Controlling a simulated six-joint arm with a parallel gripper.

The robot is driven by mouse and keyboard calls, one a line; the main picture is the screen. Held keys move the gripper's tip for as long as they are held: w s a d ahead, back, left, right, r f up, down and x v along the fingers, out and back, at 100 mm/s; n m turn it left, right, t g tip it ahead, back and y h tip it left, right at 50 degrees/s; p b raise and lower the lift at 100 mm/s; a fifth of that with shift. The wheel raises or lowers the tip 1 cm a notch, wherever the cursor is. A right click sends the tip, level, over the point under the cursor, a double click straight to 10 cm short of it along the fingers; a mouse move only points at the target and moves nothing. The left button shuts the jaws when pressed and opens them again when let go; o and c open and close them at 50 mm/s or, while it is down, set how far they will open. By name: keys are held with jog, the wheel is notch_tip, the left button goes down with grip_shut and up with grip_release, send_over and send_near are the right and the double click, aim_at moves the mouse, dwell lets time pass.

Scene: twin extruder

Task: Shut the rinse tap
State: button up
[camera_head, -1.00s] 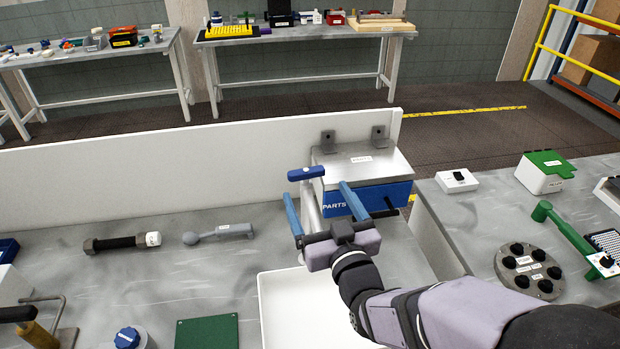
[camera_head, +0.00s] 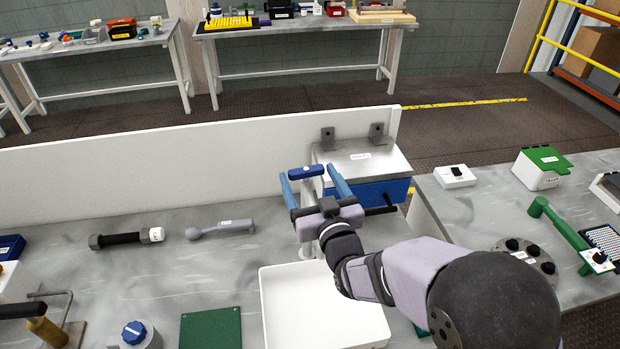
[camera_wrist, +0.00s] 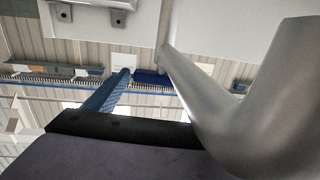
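The rinse tap has a blue bar handle (camera_head: 306,172) on a pale metal post, behind the white basin (camera_head: 263,300). My gripper (camera_head: 307,169) is open, with its two blue fingers apart. In the head view one finger is left of the handle and the other right of it. I cannot tell whether either touches it. My gripper's body hides much of the post. In the wrist view one blue finger (camera_wrist: 108,92) shows, and a large metal pipe (camera_wrist: 235,100) fills the right side, close to the camera.
A metal-topped blue parts box (camera_head: 375,188) with a black crank stands right behind my gripper. A white wall (camera_head: 150,175) runs along the back. A black rod (camera_head: 122,239) and a grey spoon-like tool (camera_head: 225,228) lie left. A green plate (camera_head: 210,328) lies in front.

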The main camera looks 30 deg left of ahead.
jog(key=c, duration=0.7)
jog(key=shift+a+t+b, duration=0.1)
jog(key=shift+t+b, duration=0.2)
jog(key=shift+b, duration=0.1)
jog(key=shift+s+m+t+h+b, duration=0.15)
jog(key=shift+m+t+h+b, duration=0.45)
jog(key=shift+m+h, duration=0.1)
jog(key=o, duration=1.1)
jog(key=shift+c, duration=0.2)
